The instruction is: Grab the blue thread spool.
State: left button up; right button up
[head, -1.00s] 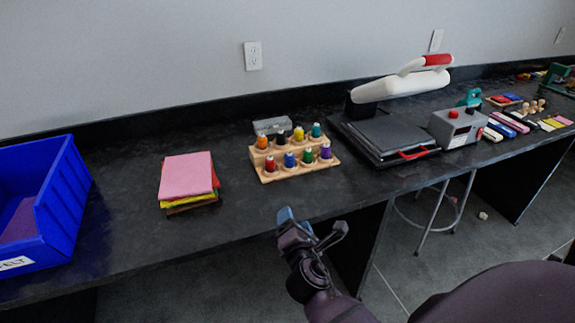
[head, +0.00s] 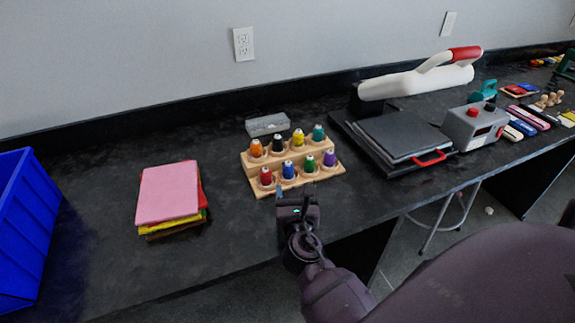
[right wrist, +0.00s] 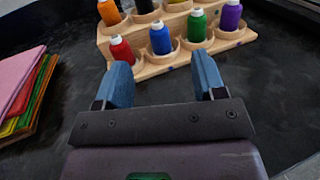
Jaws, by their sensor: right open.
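The blue thread spool (head: 289,170) stands upright in the front row of a two-tier wooden spool rack (head: 255,187), between the red spool (head: 266,176) and the green spool (head: 310,164). In the right wrist view the blue spool (right wrist: 160,38) is ahead of my gripper, roughly centred between the fingertips. My right gripper (head: 297,193) is open and empty just in front of the rack. Its two blue fingers (right wrist: 163,75) show apart in the right wrist view, not touching the spool. My left gripper is not in view.
Purple (head: 330,159), orange, black, yellow and teal spools share the rack. A grey box (head: 268,125) sits behind it. Stacked felt sheets (head: 167,193) and a blue bin (head: 18,240) are at left. A heat press (head: 400,135) stands at right.

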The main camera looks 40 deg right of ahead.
aim_at(288, 165)
jog(key=x, duration=0.4)
jog(key=shift+w+d, duration=0.15)
jog(key=shift+w, duration=0.15)
jog(key=x, duration=0.4)
jog(key=shift+w+f+b, duration=0.35)
jog(key=shift+b, duration=0.05)
jog(key=shift+w+d+r, duration=0.1)
jog(key=shift+w, duration=0.25)
jog(key=c, duration=1)
